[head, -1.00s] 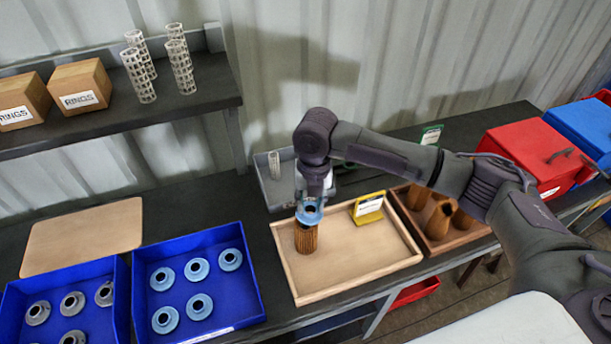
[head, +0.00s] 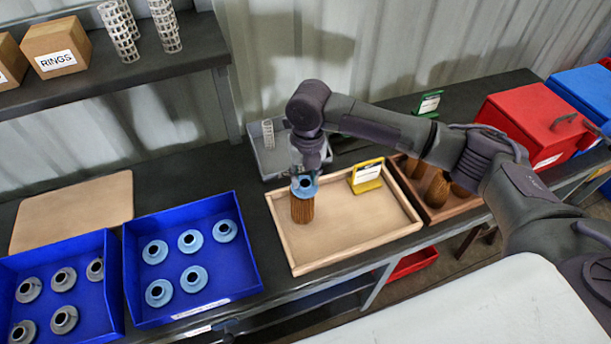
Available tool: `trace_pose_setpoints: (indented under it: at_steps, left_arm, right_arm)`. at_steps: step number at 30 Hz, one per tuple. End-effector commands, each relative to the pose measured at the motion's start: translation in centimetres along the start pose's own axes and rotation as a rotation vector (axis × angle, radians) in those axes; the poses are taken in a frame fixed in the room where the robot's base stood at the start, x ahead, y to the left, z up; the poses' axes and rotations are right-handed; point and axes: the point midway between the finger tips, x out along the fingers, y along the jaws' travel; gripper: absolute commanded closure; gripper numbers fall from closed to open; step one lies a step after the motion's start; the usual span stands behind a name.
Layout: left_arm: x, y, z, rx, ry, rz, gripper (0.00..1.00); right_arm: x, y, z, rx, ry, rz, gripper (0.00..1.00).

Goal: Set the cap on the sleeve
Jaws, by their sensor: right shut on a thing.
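The sleeve (head: 303,210) is a brown, ribbed cylinder standing upright at the left side of the shallow wooden tray (head: 349,248). A light blue cap (head: 304,187) with a dark centre hole is at the sleeve's top end. My right gripper (head: 305,176) points down over it and is shut on the cap. The cap looks to be on or just above the sleeve's top; I cannot tell whether it is fully seated. My left gripper is not in view.
A blue bin (head: 213,312) holds several light blue caps, and another blue bin (head: 112,328) holds grey ones. A yellow card holder (head: 367,175) stands in the wooden tray. A brown tray (head: 447,214) with more sleeves is to the right. The wooden tray's middle is clear.

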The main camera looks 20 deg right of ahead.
Motion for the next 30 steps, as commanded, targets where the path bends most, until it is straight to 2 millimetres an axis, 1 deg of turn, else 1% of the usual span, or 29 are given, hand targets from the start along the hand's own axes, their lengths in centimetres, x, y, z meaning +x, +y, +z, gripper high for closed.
trace_pose_setpoints:
  at_steps: [1, 16, 30]
  left_arm:
    - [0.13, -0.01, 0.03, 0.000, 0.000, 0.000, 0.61]
    - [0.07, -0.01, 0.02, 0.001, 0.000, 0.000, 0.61]
    - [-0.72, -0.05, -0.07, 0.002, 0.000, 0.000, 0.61]
  right_arm:
    - [0.46, -0.13, -0.20, 0.001, 0.007, -0.004, 1.00]
    - [0.67, -0.19, -0.38, 0.001, 0.013, -0.007, 1.00]
    - [0.72, 0.48, -0.47, -0.001, 0.014, -0.007, 1.00]
